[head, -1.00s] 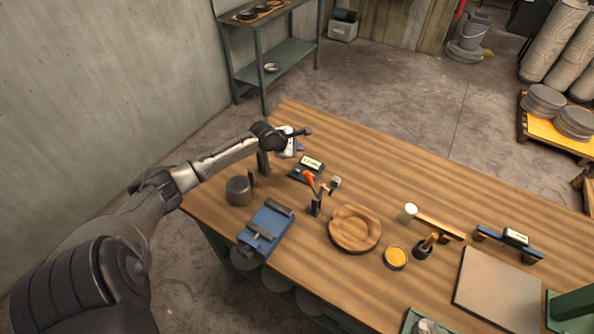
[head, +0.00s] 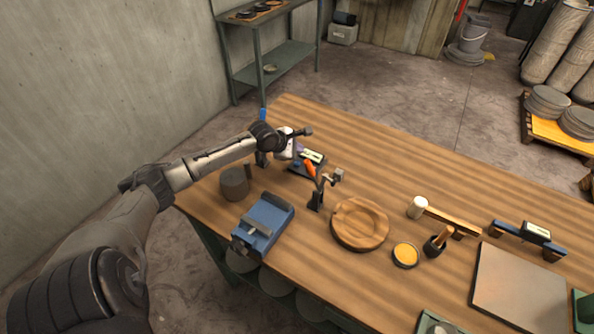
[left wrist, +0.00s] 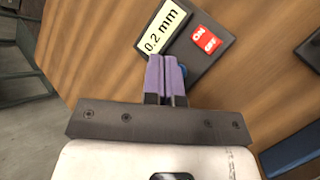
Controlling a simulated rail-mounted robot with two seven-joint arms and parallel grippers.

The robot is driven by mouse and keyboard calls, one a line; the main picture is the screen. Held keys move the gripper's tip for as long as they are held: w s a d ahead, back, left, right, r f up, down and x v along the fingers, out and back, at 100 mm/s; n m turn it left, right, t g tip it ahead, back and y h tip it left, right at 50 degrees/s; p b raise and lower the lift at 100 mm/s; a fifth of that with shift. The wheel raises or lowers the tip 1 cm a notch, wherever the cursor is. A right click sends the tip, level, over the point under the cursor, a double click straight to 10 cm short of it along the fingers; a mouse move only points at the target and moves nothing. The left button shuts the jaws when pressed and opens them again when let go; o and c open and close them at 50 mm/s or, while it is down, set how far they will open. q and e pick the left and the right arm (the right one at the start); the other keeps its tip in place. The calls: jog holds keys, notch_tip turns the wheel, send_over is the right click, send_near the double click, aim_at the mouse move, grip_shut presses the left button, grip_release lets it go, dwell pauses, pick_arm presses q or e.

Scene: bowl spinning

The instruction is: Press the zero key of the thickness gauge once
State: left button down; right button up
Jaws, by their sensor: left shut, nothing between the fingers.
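The thickness gauge (head: 319,158) lies near the left back part of the table as a dark slab with a pale display. In the left wrist view its body (left wrist: 222,68) shows a display reading 0.2 mm and a red ON/OFF key (left wrist: 206,39). A blue round key (left wrist: 184,71) shows partly beside my fingertips, which hide the rest. My left gripper (head: 299,150) is at the gauge; its purple fingers (left wrist: 167,58) are shut together and empty, with tips over the gauge's near edge. I cannot tell whether they touch it. My right gripper is out of view.
A grey mug (head: 234,183) and a blue vise-like block (head: 264,222) stand left of a tool stand (head: 316,198) near the gauge. A blue bar with a display (head: 530,238) lies right. The back of the table is clear.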

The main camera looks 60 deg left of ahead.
aim_at(297, 164)
pick_arm(q)
jog(key=shift+f, duration=1.65)
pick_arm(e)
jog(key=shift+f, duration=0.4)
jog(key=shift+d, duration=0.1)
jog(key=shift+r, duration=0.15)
pick_arm(q)
jog(key=shift+f+p, duration=0.2)
jog(key=shift+p, duration=0.35)
jog(key=shift+f, duration=0.25)
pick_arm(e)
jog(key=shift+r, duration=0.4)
